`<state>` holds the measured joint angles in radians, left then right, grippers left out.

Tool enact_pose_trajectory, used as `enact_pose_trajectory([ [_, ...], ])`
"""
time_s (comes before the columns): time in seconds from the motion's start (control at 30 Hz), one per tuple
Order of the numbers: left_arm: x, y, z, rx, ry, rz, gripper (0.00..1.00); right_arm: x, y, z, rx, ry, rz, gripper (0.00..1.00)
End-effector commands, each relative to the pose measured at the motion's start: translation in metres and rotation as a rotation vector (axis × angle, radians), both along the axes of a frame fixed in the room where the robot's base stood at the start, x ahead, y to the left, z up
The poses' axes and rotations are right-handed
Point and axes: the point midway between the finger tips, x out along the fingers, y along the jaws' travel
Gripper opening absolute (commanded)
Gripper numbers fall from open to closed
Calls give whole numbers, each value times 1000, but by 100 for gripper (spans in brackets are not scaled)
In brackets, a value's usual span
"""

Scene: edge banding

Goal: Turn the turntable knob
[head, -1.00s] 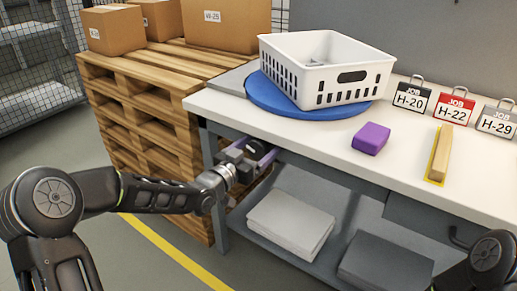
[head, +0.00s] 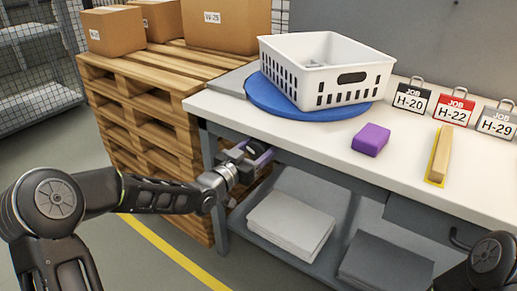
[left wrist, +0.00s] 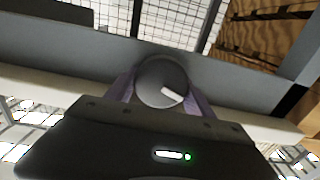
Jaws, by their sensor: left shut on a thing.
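The turntable knob (left wrist: 161,82) is a dark round dial with a white pointer mark, on the front rail under the bench top. My left gripper (left wrist: 160,95) is shut on it, with a purple finger on each side. In the head view my left gripper (head: 254,157) is at the table's front edge, and the knob is mostly hidden behind it. In the left wrist view the white mark points to the lower right. The blue turntable (head: 262,97) on the bench carries a white slotted basket (head: 352,92). My right gripper is out of view; only part of my right arm shows at the lower right.
On the white bench (head: 310,133) are a purple block (head: 371,139), a wooden bar (head: 441,152) on a yellow strip and job tags (head: 411,97). A lower shelf holds stacked sheets (head: 291,225). A wooden pallet stack (head: 150,110) with boxes stands close on the left.

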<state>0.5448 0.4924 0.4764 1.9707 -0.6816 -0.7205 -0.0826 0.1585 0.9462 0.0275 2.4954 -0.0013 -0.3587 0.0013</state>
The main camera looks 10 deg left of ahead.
Motion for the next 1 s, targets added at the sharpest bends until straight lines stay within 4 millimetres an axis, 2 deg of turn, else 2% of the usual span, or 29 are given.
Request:
enact_pose_trajectory([
  [0.17, 0, 0, 0, -17, 7, 0, 21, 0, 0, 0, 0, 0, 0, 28],
  [0.6, 1, 2, -1, -300, 120, 0, 21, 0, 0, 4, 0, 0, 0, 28],
  [0.9, 1, 2, -1, -318, 128, 0, 21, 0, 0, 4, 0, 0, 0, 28],
  [0.93, 1, 2, -1, -318, 128, 0, 64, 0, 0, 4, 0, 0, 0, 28],
  [1.0, 1, 2, -1, -317, 127, 0, 70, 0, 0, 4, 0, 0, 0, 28],
])
